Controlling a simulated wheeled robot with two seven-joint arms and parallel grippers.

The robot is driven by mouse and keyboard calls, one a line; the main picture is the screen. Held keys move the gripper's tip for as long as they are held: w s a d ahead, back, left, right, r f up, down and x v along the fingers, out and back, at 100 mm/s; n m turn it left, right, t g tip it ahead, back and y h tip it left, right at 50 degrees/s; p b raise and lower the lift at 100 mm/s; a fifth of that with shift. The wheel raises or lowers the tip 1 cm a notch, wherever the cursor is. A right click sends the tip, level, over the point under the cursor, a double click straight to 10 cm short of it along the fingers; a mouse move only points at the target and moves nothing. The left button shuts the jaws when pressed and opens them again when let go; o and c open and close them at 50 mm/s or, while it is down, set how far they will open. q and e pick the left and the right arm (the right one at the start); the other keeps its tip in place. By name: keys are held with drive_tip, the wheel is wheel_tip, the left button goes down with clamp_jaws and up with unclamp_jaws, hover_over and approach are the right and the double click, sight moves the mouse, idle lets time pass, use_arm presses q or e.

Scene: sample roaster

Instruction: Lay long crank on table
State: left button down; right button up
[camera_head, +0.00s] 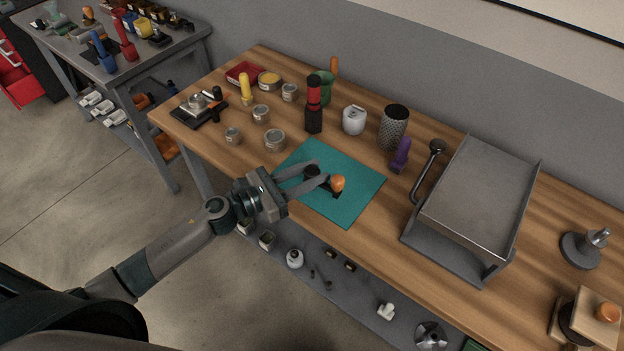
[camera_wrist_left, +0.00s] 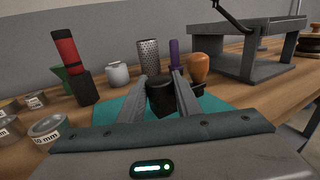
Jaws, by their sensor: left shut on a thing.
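My left gripper (camera_head: 317,178) is over the teal mat (camera_head: 352,212) on the wooden table. It is shut on a dark crank with an orange knob (camera_head: 337,183), which I take to be the long crank. In the left wrist view, the crank's black round end (camera_wrist_left: 161,97) sits between the fingers and its orange knob (camera_wrist_left: 198,67) stands upright just right of them. The fingers hide part of the crank arm. The crank is low over the mat; I cannot tell whether it touches it. My right gripper is not in view.
A grey metal stand (camera_head: 480,205) with a dark lever (camera_head: 428,170) stands right of the mat. A purple-handled tool (camera_head: 400,155), a perforated cup (camera_head: 394,127), a white jar (camera_head: 354,121) and a red-black cylinder (camera_head: 314,105) stand behind. Tins (camera_head: 275,140) lie left. The mat's front part is clear.

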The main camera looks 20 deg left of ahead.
use_arm(q)
drive_tip(key=d+r+p, duration=0.4)
drive_tip(key=d+r, duration=0.3)
drive_tip(key=d, duration=0.4)
drive_tip(key=shift+w+d+r, duration=0.3)
drive_tip(key=shift+d+r, duration=0.1)
drive_tip(key=shift+s, duration=0.1)
idle(0.3)
drive_tip(key=s+a+r+n+t+y+b, duration=0.1)
drive_tip(key=s+a+r+n+t+y, duration=0.1)
drive_tip(key=s+a+n+y, duration=0.2)
drive_tip(key=s+a+r+n+t+y+b, duration=0.2)
drive_tip(key=s+a+n+y, duration=0.2)
drive_tip(key=s+a+y, duration=0.4)
drive_tip(key=a, duration=0.3)
drive_tip(key=shift+s+a+r+n+t, duration=0.3)
drive_tip(key=shift+s+a+t, duration=0.1)
